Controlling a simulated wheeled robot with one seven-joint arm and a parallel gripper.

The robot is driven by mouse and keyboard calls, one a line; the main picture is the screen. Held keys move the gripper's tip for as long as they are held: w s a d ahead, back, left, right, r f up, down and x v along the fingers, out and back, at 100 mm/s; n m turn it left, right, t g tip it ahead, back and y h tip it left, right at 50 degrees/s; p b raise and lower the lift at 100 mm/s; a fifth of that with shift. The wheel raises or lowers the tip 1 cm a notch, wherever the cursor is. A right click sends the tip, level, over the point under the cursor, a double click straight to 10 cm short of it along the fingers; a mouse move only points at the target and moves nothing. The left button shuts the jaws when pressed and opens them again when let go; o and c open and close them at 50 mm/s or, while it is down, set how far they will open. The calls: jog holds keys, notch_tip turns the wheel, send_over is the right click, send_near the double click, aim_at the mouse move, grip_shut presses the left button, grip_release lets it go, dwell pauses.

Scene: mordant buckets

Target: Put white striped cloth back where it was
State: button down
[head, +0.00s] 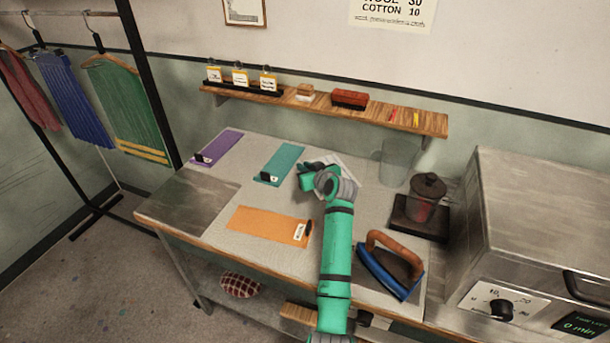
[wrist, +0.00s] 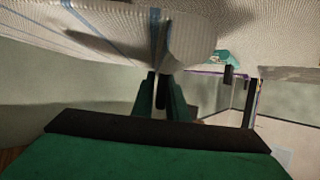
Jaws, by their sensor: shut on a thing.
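The white striped cloth (wrist: 110,30) has thin blue stripes and fills the upper left of the wrist view. My gripper (wrist: 163,78) is shut on its edge. In the head view my gripper (head: 312,174) is over the back middle of the table, right of the teal cloth. Only a pale part of the white cloth (head: 345,168) shows behind my arm there. My arm hides the rest, and I cannot tell if it touches the table.
On the table (head: 225,225) lie a purple cloth (head: 218,147), a teal cloth (head: 279,163) and an orange cloth (head: 262,224). A clear container (head: 397,160), a dark jar (head: 427,190) and a blue iron (head: 388,272) stand at right. A wooden shelf (head: 320,103) hangs above.

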jog(key=shift+w+f, duration=0.15)
jog(key=shift+f, duration=0.05)
jog(key=shift+w+f, duration=0.1)
jog(key=shift+f, duration=1.5)
jog(key=c, duration=1.7)
grip_release()
jog(key=shift+f, duration=0.15)
jog(key=shift+c, duration=0.2)
